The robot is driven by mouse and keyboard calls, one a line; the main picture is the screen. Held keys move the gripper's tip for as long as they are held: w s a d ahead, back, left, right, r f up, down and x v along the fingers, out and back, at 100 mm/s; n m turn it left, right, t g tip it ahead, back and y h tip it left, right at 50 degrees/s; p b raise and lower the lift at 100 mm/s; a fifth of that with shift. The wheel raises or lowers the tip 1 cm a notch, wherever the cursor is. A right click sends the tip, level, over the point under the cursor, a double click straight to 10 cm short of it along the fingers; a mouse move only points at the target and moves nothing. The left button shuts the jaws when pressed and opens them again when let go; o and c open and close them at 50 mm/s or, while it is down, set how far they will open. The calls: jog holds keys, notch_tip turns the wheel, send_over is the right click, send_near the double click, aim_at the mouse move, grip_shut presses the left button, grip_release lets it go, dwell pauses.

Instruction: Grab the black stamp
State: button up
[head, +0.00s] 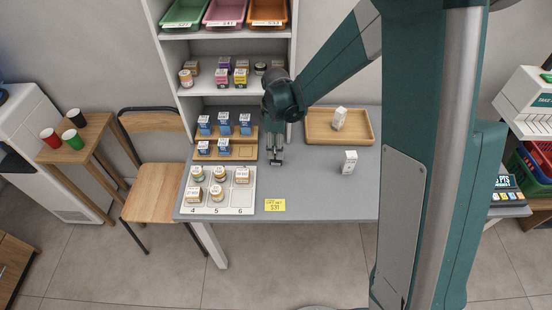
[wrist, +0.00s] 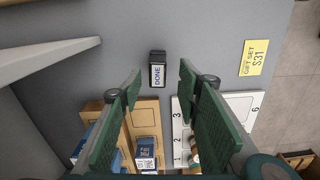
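The black stamp (wrist: 157,70) stands on the grey counter in the wrist view, with a white label reading "DONE" facing my camera. My gripper (wrist: 160,84) is open and empty, with its green fingers spread to either side of the view. The stamp shows just past the fingertips, roughly centred between them and apart from both. In the head view my gripper (head: 275,156) points down over the counter, right of the wooden rack (head: 243,149). There I cannot tell the stamp apart from the dark gripper.
A numbered white tray (head: 228,209) with jars and boxes is near the front left. A yellow card (head: 275,205) lies at the front edge. A wooden tray (head: 361,139) and a white box (head: 349,162) are to the right. Shelves (head: 226,47) rise behind.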

jog(key=shift+f, duration=0.15)
jog(key=shift+w+f+b, duration=0.15)
jog(key=shift+f+b, duration=0.15)
jog(key=shift+f, duration=2.15)
jog(key=c, duration=1)
